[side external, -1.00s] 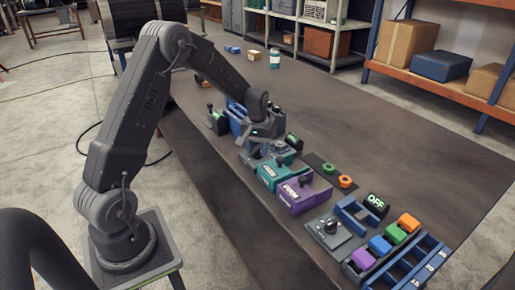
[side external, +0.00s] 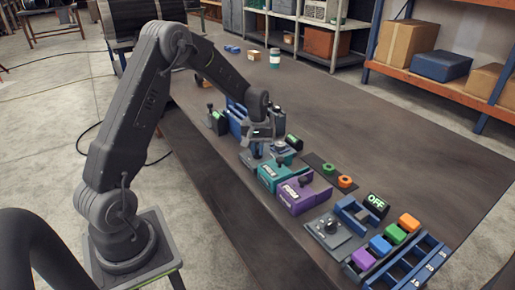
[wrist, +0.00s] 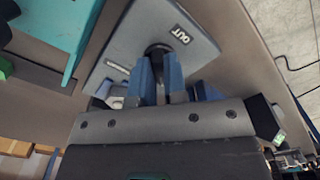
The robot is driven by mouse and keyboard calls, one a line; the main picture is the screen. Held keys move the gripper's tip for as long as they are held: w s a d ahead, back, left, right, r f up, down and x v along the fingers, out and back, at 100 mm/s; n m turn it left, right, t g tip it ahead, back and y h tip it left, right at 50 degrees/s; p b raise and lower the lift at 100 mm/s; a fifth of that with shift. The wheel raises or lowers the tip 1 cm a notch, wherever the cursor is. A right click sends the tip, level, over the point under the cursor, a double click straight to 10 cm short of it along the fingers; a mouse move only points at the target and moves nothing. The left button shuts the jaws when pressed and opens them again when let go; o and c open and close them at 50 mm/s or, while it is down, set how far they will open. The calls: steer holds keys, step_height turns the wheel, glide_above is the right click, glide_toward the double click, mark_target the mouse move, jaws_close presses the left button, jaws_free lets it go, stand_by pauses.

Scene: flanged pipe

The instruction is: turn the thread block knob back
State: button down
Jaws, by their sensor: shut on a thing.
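The thread block's grey plate (wrist: 195,45) fills the upper middle of the wrist view and carries a label reading OUT. A black round knob (wrist: 158,48) stands on it. My gripper (wrist: 158,62) has its two blue fingers closed on this knob, one on each side, and they hide its lower part. In the side view my gripper (side external: 262,146) is low over the row of fixtures, just behind the teal block (side external: 278,172). The knob is hidden or too small to make out there.
The teal block also edges into the wrist view (wrist: 50,25). A purple block (side external: 302,194), a grey knob panel (side external: 327,231) and blue trays with coloured blocks stand nearer the camera. Blue holders (side external: 236,118) stand behind. The table's right side is clear.

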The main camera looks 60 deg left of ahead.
steer(key=n, duration=0.4)
steer(key=shift+n, duration=2.1)
steer(key=c, duration=1.2)
jaws_free()
steer(key=shift+o, duration=0.2)
step_height(320, 180, up, 14)
